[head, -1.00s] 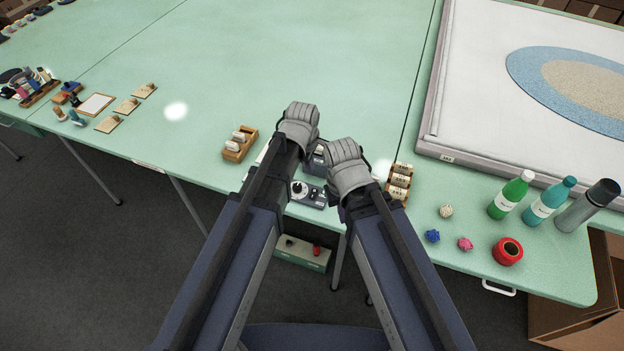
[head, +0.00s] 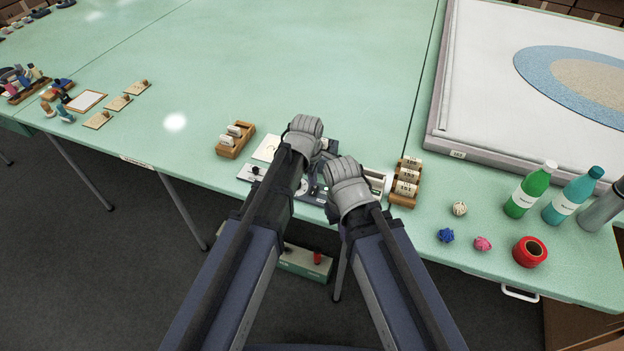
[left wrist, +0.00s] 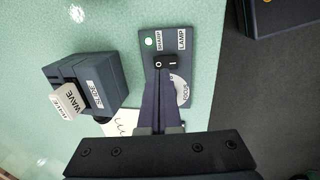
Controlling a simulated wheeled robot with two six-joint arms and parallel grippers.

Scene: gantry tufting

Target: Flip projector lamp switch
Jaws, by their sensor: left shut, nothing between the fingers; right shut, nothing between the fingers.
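In the left wrist view a dark blue control panel (left wrist: 183,45) carries a black rocker switch (left wrist: 166,63) marked O and I, beside the word LAMP. A green dot marked SHARP and a pale FOCUS dial (left wrist: 181,90) sit on the same panel. My left gripper (left wrist: 161,76) is shut and empty, its fingertips just at the lower edge of the switch; I cannot tell whether they touch. Which side of the switch is down is unclear. In the head view my left gripper is largely hidden by its grey wrist. My right gripper (head: 347,182) is beside it, shut, its fingertips mostly hidden.
A dark box labelled SLIDE (left wrist: 82,85) holds a WAVE slide close left of the panel. In the head view wooden slide racks (head: 236,141) (head: 405,184) flank the projector area. Bottles (head: 528,190) and a red tape roll (head: 530,252) stand right. The green table (head: 270,70) is clear beyond.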

